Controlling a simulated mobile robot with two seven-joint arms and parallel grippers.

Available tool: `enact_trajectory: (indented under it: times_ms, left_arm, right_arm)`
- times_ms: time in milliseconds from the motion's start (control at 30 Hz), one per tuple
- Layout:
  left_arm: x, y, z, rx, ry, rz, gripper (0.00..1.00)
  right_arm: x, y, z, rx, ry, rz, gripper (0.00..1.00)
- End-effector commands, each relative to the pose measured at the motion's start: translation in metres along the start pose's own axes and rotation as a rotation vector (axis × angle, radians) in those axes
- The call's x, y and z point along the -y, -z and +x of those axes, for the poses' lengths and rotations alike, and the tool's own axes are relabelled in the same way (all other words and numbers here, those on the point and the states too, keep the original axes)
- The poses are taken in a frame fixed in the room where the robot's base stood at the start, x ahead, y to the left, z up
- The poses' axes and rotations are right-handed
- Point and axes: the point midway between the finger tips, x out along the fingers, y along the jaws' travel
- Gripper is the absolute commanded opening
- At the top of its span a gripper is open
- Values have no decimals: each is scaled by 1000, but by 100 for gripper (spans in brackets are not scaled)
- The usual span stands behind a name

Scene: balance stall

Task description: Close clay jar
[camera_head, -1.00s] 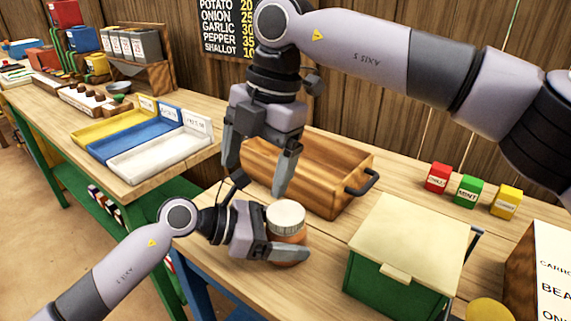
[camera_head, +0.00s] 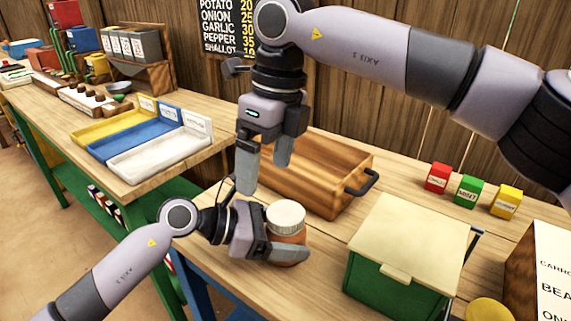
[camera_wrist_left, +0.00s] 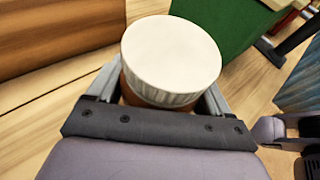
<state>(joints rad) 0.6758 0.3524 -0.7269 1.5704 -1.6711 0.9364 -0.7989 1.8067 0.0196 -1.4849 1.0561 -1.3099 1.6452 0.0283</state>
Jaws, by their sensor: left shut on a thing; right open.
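The clay jar (camera_head: 290,245) is brown-orange with a pale ribbed lid (camera_head: 286,216) on its top, and stands upright at the front of the table. My left gripper (camera_head: 285,252) is shut on the jar's body from the left. In the left wrist view the lid (camera_wrist_left: 171,55) covers the jar's mouth, and a little of the brown body (camera_wrist_left: 130,95) shows below it between the fingers. Whether the lid is fully tight cannot be told. My right gripper (camera_head: 266,178) is open and empty, pointing down above and to the left of the lid.
A wooden crate (camera_head: 345,195) with a black handle stands behind the jar. A green box with a cream lid (camera_head: 415,235) stands to the right. Small red (camera_head: 438,178), green and yellow boxes stand behind it. Trays (camera_head: 150,160) lie on the table at left.

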Motion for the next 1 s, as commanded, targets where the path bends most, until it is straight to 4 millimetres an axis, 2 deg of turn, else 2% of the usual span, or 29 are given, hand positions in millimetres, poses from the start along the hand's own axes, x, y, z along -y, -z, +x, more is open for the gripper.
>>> enact_trajectory:
  times_ms: [400,600,733,833,1000]
  left_arm:
    - [0,0,0,1,-1,0,0]
    - [0,0,0,1,-1,0,0]
    - [0,0,0,1,-1,0,0]
    - [0,0,0,1,-1,0,0]
    - [0,0,0,1,-1,0,0]
  right_arm:
    - [5,4,-1,-33,12,-677,89]
    - [7,6,-2,-48,11,-950,89]
    - [8,7,-2,-55,9,-1064,89]
    - [17,17,5,-128,20,-1070,89]
    - [22,21,8,-161,26,-1074,89]
